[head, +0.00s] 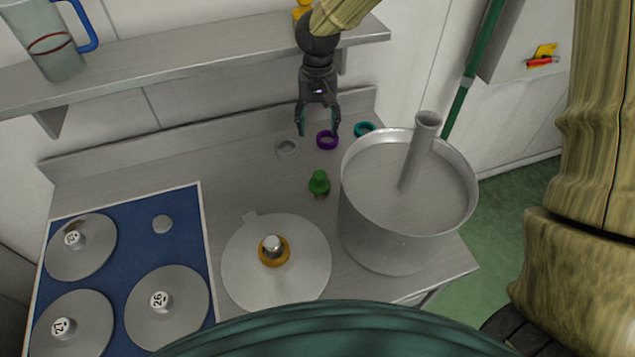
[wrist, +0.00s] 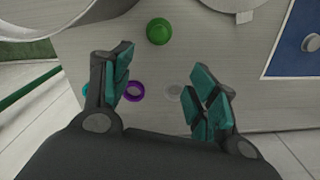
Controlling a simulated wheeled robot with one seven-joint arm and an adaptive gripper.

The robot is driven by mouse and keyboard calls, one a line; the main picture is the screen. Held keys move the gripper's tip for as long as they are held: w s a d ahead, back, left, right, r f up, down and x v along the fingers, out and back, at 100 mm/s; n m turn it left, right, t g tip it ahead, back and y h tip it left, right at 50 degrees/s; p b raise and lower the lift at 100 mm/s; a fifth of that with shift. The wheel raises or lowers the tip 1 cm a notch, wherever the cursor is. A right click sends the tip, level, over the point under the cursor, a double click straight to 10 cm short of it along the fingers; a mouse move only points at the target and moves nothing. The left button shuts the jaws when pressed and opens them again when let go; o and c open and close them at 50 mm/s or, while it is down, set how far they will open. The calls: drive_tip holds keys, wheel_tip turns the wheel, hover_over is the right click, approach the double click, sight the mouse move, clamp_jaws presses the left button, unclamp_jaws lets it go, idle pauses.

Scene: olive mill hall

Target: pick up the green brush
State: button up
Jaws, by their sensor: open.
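The green brush (head: 319,184) stands upright on the metal counter (head: 200,165), just left of a large pot. It shows from above as a round green top in the wrist view (wrist: 159,31). My gripper (head: 318,118) is open and empty, with teal finger pads. It hangs over the back of the counter, above and behind the brush, near the purple ring (head: 327,140). In the wrist view the brush lies beyond the gap between the fingertips (wrist: 163,75), and nothing is between them.
A tall metal pot (head: 385,225) with a grey tube (head: 417,150) stands right of the brush. A round lid (head: 300,280) lies in front. A teal ring (head: 365,129) and a grey ring (head: 288,147) lie behind. A blue mat (head: 120,260) holds numbered discs. A shelf (head: 190,52) runs along the wall.

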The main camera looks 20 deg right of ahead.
drive_tip(key=b, duration=0.8)
hover_over(320, 173)
wheel_tip(320, 173, down, 8)
drive_tip(key=shift+w+a+r, duration=0.1)
drive_tip(key=shift+w+a, duration=0.05)
drive_tip(key=shift+w+f, duration=0.1)
drive_tip(key=shift+f, duration=0.4)
drive_tip(key=shift+f+p, duration=0.6)
drive_tip(key=shift+f, duration=1.75)
drive_tip(key=shift+s+f+p, duration=0.25)
drive_tip(key=shift+f+p, duration=0.4)
drive_tip(key=shift+f, duration=0.3)
drive_tip(key=shift+f+p, duration=0.55)
drive_tip(key=shift+f, duration=1.2)
drive_tip(key=c, duration=1.3)
